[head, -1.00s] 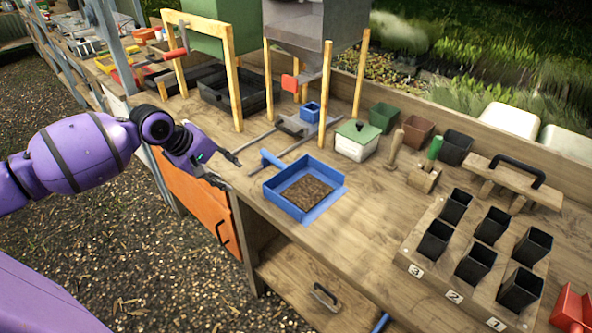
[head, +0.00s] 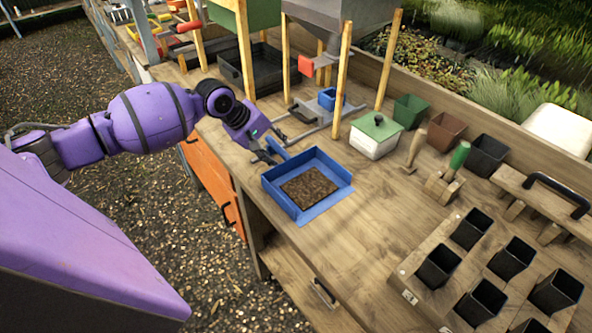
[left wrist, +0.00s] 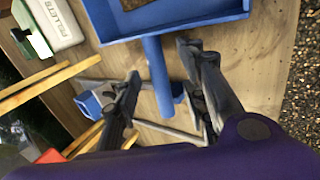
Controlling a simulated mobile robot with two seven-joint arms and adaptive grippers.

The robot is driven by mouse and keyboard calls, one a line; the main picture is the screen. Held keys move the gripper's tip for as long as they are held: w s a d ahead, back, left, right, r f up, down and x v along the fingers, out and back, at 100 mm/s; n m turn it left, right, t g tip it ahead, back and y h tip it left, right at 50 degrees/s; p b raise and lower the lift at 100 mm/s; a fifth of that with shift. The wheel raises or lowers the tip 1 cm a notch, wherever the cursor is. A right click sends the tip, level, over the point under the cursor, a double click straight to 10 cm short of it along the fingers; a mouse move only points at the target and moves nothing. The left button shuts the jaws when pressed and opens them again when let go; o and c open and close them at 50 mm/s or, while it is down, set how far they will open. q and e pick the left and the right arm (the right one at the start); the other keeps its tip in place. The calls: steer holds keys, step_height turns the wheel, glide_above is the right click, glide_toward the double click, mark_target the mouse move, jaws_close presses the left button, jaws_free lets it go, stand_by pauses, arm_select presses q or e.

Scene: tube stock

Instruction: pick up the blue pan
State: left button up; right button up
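The blue pan (head: 308,207) lies on the wooden bench with brown soil (head: 310,187) in it. Its blue handle (head: 278,150) points to the back left, toward my left gripper (head: 274,145). In the left wrist view, the pan (left wrist: 175,28) is at the top and its handle (left wrist: 157,75) runs down between the two fingers of my left gripper (left wrist: 163,60). The fingers are spread, with a visible gap between the handle and the left finger; the right finger is closer to the handle. My right gripper is in neither view.
Wooden posts (head: 342,80) and a small blue box (head: 328,98) stand behind the pan. A white box with a green lid (head: 375,137) is to its right. Black pots (head: 437,265) sit in a holder at the front right. Bare bench lies right of the pan.

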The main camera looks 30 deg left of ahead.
mark_target(279, 149)
arm_select(q)
steer(key=x, duration=0.3)
steer(key=shift+w+d, duration=0.1)
steer(key=shift+r, duration=0.15)
jaws_close()
